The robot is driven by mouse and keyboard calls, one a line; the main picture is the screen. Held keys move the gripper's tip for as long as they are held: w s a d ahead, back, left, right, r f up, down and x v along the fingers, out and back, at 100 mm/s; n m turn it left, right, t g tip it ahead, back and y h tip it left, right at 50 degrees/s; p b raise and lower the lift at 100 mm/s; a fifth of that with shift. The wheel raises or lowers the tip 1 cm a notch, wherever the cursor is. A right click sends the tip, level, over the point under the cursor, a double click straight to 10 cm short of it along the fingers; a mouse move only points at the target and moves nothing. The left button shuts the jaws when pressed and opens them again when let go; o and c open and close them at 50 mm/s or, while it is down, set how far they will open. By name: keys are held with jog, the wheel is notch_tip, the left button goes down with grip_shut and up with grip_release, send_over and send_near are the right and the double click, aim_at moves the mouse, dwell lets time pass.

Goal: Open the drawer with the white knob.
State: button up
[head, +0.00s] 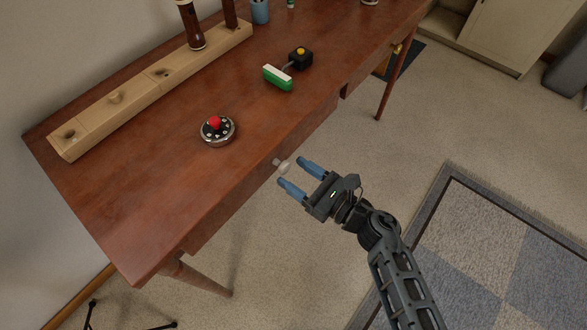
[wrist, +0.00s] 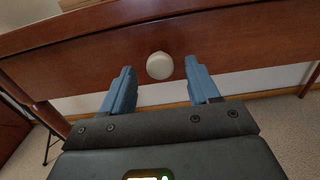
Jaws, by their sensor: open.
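The white knob (head: 283,167) sticks out from the front of a drawer (head: 246,192) under the reddish-brown wooden table. The drawer front looks shut, flush with the table's front. My gripper (head: 291,171) is open, and its two blue fingers point at the drawer, one on each side of the knob. In the wrist view the round knob (wrist: 160,65) shows between and just beyond the fingertips of my gripper (wrist: 161,72), on the drawer front (wrist: 100,67). I cannot tell whether either finger touches the knob.
Carpeted floor in front is clear, with a patterned rug (head: 480,240).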

jog(key=shift+x, duration=0.8)
jog(key=shift+c, duration=0.2)
grip_shut()
